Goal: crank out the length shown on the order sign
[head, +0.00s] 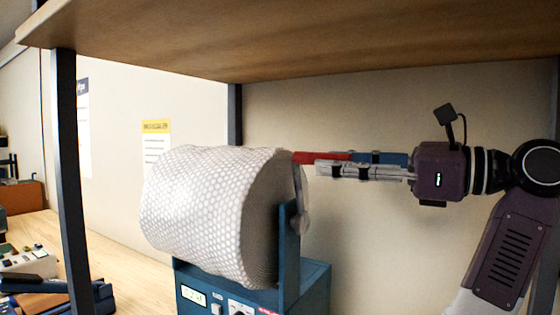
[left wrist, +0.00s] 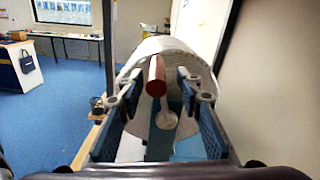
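A large roll of white bubble wrap (head: 215,215) sits on a blue crank machine (head: 305,280). A red crank handle (head: 318,157) sticks out at the roll's right end, on a grey crank arm (head: 300,205). My left gripper (head: 335,165) reaches in from the right in the head view. In the left wrist view its fingers (left wrist: 158,88) stand on both sides of the red handle (left wrist: 156,78), with gaps visible beside it. The machine's small display (head: 194,295) is lit, but its digits are unclear. My right gripper is not in view.
A wooden shelf (head: 300,40) hangs over the roll, with dark posts (head: 68,180) at its sides. A yellow-headed sheet (head: 156,140) on the wall is too small to read. A wooden bench (head: 110,255) holds small items at the left.

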